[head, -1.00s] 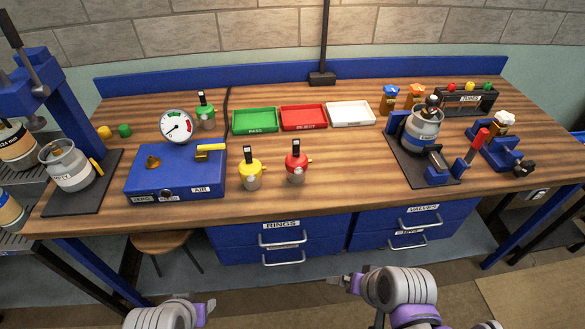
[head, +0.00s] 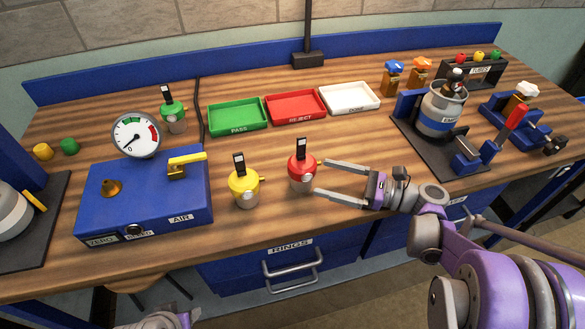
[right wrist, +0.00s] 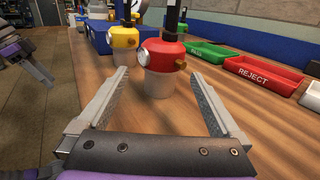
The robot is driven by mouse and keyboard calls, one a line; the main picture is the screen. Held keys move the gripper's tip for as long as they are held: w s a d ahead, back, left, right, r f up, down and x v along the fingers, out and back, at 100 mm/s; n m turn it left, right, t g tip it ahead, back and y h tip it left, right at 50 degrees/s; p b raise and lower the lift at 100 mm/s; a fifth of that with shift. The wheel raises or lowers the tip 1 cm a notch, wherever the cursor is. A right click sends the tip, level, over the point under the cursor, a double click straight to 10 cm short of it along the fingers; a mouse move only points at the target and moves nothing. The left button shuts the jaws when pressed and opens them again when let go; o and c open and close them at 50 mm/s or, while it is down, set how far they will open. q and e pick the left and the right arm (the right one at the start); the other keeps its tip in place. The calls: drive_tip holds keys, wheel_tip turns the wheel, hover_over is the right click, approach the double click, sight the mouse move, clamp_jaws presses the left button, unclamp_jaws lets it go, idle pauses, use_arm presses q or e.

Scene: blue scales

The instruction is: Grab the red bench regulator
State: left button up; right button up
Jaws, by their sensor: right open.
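The red bench regulator (head: 302,170) stands upright near the table's front, with a red cap, a black top and a pale clear base. My right gripper (head: 320,178) is open, its two fingers pointing left at the regulator from just to its right. In the right wrist view the regulator (right wrist: 164,55) stands straight ahead, lined up with the gap between the open fingers (right wrist: 160,74). Nothing is gripped. My left gripper (head: 188,316) shows only in part at the bottom edge of the head view; its jaws are unclear.
A yellow regulator (head: 244,185) stands just left of the red one. A green regulator (head: 173,115) is behind the blue gauge box (head: 150,205). Green (head: 238,116), red (head: 295,107) and white (head: 349,97) trays lie behind. A black clamp mat (head: 425,150) is at right.

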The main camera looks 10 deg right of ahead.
sight(290, 167)
drive_tip(key=x, duration=1)
drive_tip(key=shift+w, duration=0.15)
clamp_jaws()
